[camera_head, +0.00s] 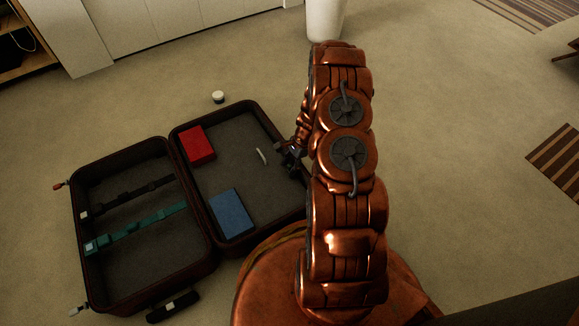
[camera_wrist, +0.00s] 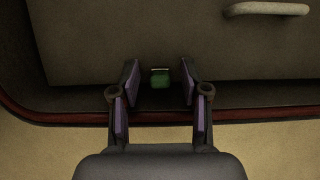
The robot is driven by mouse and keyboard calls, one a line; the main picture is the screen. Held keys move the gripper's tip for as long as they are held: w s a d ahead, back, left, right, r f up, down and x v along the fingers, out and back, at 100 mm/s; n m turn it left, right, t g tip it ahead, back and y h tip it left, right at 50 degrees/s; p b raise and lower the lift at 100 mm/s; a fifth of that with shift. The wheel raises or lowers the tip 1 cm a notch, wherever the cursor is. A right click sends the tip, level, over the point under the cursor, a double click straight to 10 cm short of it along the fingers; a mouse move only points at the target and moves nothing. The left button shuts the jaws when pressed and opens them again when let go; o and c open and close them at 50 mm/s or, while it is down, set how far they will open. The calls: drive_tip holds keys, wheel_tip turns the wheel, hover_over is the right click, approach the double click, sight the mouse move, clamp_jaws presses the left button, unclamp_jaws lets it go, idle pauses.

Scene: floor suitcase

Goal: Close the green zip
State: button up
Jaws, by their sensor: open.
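An open dark suitcase (camera_head: 216,262) lies on the carpet with its two halves side by side. In the head view, my gripper (camera_head: 291,157) is at the right rim of the right half. The green piece cannot be made out there.
The right half holds a red box (camera_head: 197,145), a blue box (camera_head: 232,212) and a pale handle (camera_head: 262,156). The left half has a black strap (camera_head: 130,194) and a green strap (camera_head: 135,231). A small white item (camera_head: 218,97) lies behind.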

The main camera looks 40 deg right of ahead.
drive_tip(key=shift+c, duration=0.4)
clamp_jaws()
